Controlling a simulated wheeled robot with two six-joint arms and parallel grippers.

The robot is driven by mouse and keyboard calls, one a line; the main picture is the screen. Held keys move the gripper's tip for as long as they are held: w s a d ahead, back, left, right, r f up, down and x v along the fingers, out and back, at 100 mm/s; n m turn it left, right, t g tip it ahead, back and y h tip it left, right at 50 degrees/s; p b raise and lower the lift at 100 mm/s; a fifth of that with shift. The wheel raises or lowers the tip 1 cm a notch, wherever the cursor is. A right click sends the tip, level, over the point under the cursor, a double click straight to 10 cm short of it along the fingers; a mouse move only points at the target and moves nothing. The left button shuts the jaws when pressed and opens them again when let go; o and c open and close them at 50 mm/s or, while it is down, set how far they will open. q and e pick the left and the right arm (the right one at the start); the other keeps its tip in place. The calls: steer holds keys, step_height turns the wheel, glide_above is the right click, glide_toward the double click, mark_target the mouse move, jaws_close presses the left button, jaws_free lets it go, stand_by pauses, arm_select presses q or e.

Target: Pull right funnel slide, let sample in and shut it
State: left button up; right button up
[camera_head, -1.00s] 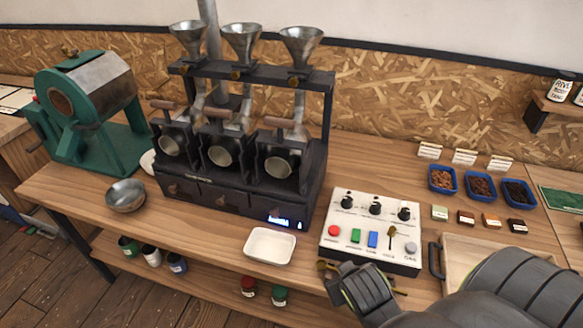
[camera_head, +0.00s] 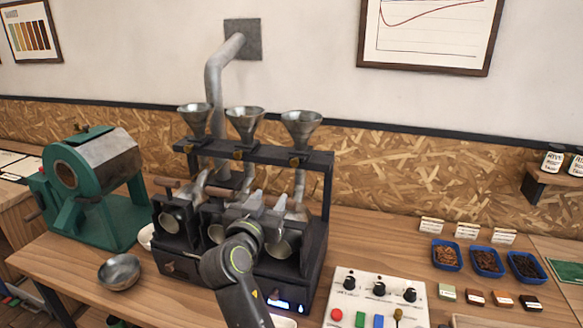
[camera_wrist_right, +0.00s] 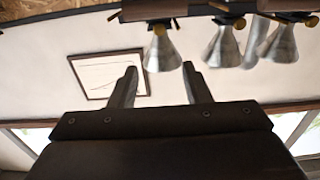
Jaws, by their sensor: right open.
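The right funnel (camera_head: 301,126) is a metal cone on the dark rack bar above the sample roaster. A small brass slide knob (camera_head: 297,161) sits below it. My right gripper (camera_head: 268,201) is open in front of the roaster, below the bar and left of the right funnel, apart from the knob. In the right wrist view, which looks upside down, my open empty fingers (camera_wrist_right: 160,80) point toward the right funnel (camera_wrist_right: 163,50) and its brass knob (camera_wrist_right: 158,29). Whether the slide is open inside is hidden. My left gripper is not in view.
Two more funnels (camera_head: 243,124) stand left on the same bar. My right arm hides part of the black roaster (camera_head: 178,268). A control box (camera_head: 365,295) stands front right, blue bean trays (camera_head: 487,262) further right. A green drum machine (camera_head: 85,205) stands left.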

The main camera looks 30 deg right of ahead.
mark_target(294, 163)
steer(key=p+x, duration=0.6)
steer(key=x, duration=0.9)
steer(key=shift+w+d+r+p, duration=0.1)
steer(key=shift+w+d+p, duration=0.1)
steer(key=shift+d+p, duration=0.2)
steer(key=shift+x, duration=0.75)
steer(key=shift+c, duration=0.4)
jaws_close()
